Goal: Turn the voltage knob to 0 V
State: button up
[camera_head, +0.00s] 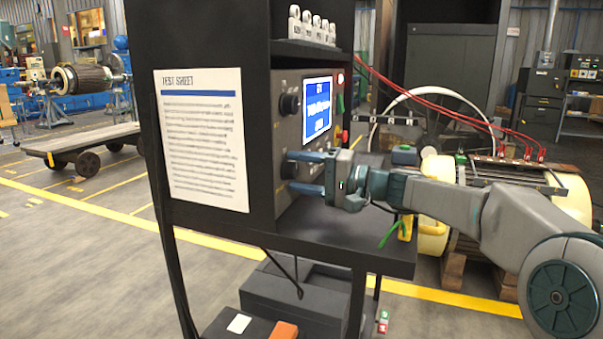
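The test panel (285,132) is a dark upright box face with a lit blue-and-white screen (318,108). A black round knob (289,104) sits at its upper left. A second dark knob (289,169) sits lower down. The labels are too small to read, so I cannot tell which is the voltage knob or its setting. My gripper (291,171) reaches in from the right with two blue fingers spread apart, one above and one below the lower knob. The fingers look open around it; contact is not clear. The screen's text is unreadable.
A test sheet (203,140) hangs on the cabinet's left side. A dark shelf (345,240) juts out below my gripper. Red cables (440,108) run right to a rotor.

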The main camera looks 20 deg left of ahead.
jog(key=d, duration=0.2)
jog(key=d+p, duration=0.1)
jog(key=d, duration=0.4)
jog(key=shift+s+d+f, duration=0.15)
jog(key=shift+s+d, duration=0.1)
jog(key=shift+s, duration=0.05)
jog(key=shift+p, duration=0.3)
jog(key=shift+s+r+p, duration=0.2)
jog(key=shift+p, duration=0.15)
jog(key=s+d+r+h+p, duration=0.4)
jog(key=s+d+h+p, duration=0.5)
jog(key=s+d+p, duration=0.4)
jog(key=s+d+r+m+t+h+p, duration=0.1)
jog(key=s+d+r+h+p, duration=0.3)
jog(key=s+d+h+p, duration=0.5)
jog(key=s+d+p, duration=0.4)
jog(key=p, duration=0.5)
jog(key=shift+d+t, duration=0.3)
